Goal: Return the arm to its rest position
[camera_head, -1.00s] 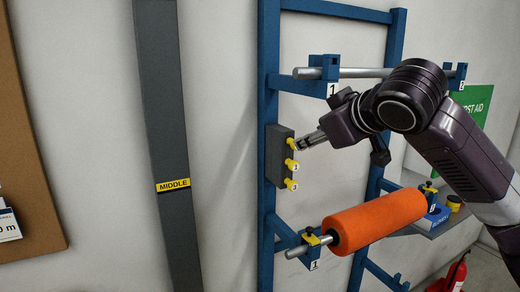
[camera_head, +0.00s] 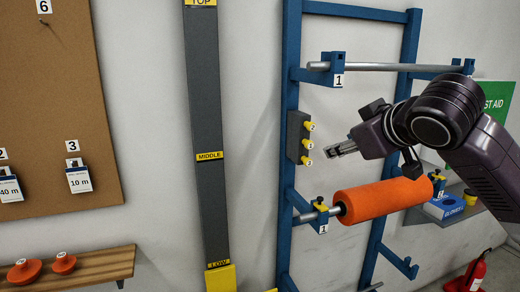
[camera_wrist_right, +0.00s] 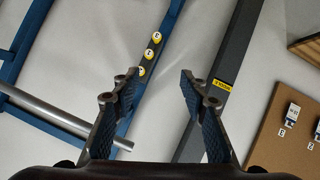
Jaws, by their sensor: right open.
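My right arm comes in from the right in the head view, in front of the blue rack (camera_head: 289,110). Its gripper (camera_head: 338,151) points left, just right of a grey block (camera_head: 296,136) with several yellow knobs (camera_head: 308,144), and looks apart from it. In the right wrist view the two fingers (camera_wrist_right: 158,95) are spread wide with nothing between them. The grey block also shows there beyond the left finger (camera_wrist_right: 165,38). My left gripper is in neither view.
An orange roller (camera_head: 378,200) on a bar is below my arm; another bar (camera_head: 395,67) is above. A grey post (camera_head: 208,110) marked MIDDLE, a brown board (camera_head: 75,120) and a wooden shelf (camera_head: 105,268) are left. A fire extinguisher (camera_head: 470,276) stands lower right.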

